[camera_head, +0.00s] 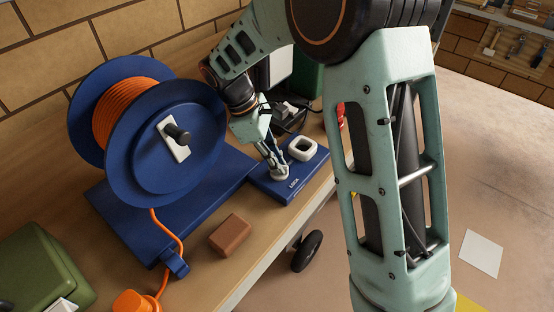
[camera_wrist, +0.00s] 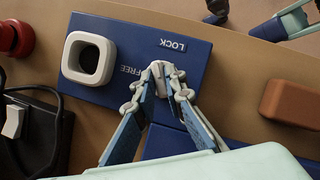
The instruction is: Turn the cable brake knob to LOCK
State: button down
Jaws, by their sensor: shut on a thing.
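The cable brake knob (camera_wrist: 173,73) is a small off-white grip on a blue plate (camera_head: 271,191), in the middle of the wrist view. My gripper (camera_wrist: 163,76) is shut on it, a finger on either side, pointing down at the plate. The fingers hide much of the knob, so I cannot tell exactly which mark it points to. The white lettering LOCK (camera_wrist: 173,45) is just above the knob in the wrist view, and FREE (camera_wrist: 129,70) is to its left. In the head view my gripper (camera_head: 279,172) reaches the plate near its front edge.
A white square ring (camera_wrist: 69,60) stands on the plate beside the knob. The blue cable reel (camera_head: 148,185) with orange cable is left of the plate. A brown block (camera_head: 230,235) lies in front. A red button (camera_wrist: 14,38) and dark box (camera_wrist: 38,135) are close by.

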jog(key=m+g, duration=0.1)
jog(key=m, duration=0.1)
jog(key=m+y+p, duration=0.1)
jog(key=m, duration=0.2)
jog(key=shift+w+m+g, duration=0.2)
jog(key=shift+m+g, duration=0.1)
jog(key=shift+g, duration=0.1)
dwell(0.4)
jog(key=c, duration=2)
grip_release()
jog(key=v, duration=1.2)
jog(key=shift+d, duration=0.1)
